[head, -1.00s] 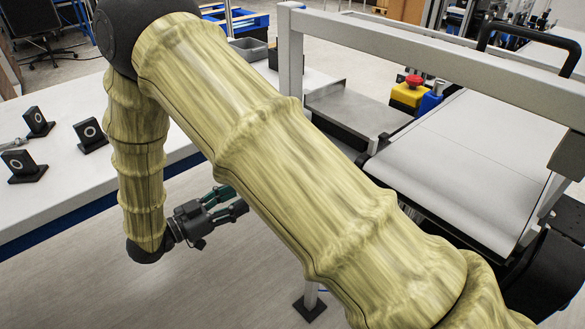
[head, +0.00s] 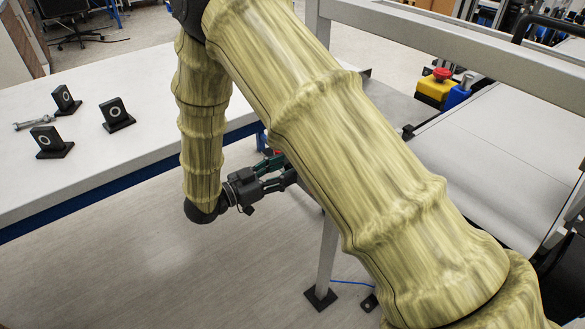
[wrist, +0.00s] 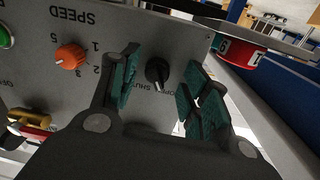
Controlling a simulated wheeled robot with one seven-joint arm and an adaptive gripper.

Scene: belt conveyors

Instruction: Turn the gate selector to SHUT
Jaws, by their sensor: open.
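The gate selector is a small black knob (wrist: 157,73) on a grey control panel (wrist: 60,20), seen upside down in the wrist view. OPEN and SHUT lettering lies just below it in the picture, partly blocked; I cannot tell which word the knob points to. My gripper (wrist: 161,80) is open, with one green-padded finger at each side of the knob in the picture. No contact with the knob shows. In the head view my gripper (head: 284,170) is partly behind my arm, and the selector is hidden there.
An orange SPEED knob (wrist: 70,56) sits left of the fingers, with a green button (wrist: 5,38) beyond. A red round part (wrist: 238,54) is at the right. The belt conveyor (head: 470,160) and frame post (head: 327,255) stand right. A white table (head: 90,160) holds small black stands.

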